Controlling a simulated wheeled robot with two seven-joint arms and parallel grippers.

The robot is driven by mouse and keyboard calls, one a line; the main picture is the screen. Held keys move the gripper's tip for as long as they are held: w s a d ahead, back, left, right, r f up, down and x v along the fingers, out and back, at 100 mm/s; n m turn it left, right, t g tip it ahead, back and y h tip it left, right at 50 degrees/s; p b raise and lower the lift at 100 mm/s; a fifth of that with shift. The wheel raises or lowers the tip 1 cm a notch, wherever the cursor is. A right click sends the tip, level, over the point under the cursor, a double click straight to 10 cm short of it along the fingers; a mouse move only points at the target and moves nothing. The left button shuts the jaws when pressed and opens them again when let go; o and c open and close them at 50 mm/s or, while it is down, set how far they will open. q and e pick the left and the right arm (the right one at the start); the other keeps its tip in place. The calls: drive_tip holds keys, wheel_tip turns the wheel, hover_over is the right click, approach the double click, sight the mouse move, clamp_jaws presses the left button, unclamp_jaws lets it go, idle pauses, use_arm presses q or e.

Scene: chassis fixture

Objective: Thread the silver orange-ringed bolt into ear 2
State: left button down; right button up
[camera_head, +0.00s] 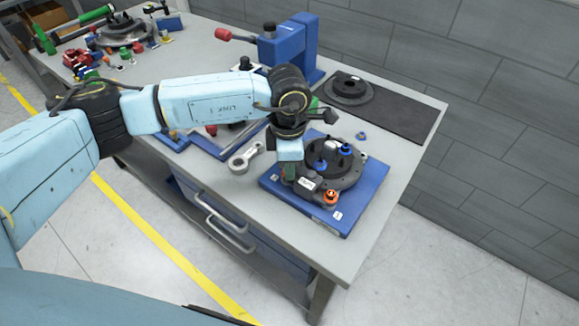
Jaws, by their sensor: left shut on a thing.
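The chassis fixture, a round dark grey housing (345,178) with ears, sits on a blue base plate (350,213) at the right of the bench. An orange-ringed bolt head (331,196) shows at its near side; I cannot tell how deep it sits. A blue-ringed bolt (345,149) stands on the housing's far part. My left gripper (291,172) points down at the housing's left edge, left of the orange ring. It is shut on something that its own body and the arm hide. Which ear is number 2 cannot be read. My right gripper is not in view.
A silver link-shaped part (246,158) lies left of the base plate. A blue press with a red knob (285,45) and a dark mat with a round part (350,88) are behind. Loose tools crowd the far left. The bench's front right corner is clear.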

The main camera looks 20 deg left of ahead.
use_arm(q)
drive_tip(key=shift+s+a+f, duration=0.15)
drive_tip(key=shift+s+f, duration=0.1)
drive_tip(key=shift+f, duration=0.15)
drive_tip(key=shift+f+m+b, duration=0.15)
drive_tip(key=shift+m+b, duration=0.5)
drive_tip(key=shift+m, duration=0.45)
drive_tip(key=c, duration=1.1)
unclamp_jaws()
wheel_tip(320, 180, up, 9)
drive_tip(key=p, duration=0.4)
drive_tip(key=shift+w, duration=0.15)
drive_tip(key=shift+f, duration=0.1)
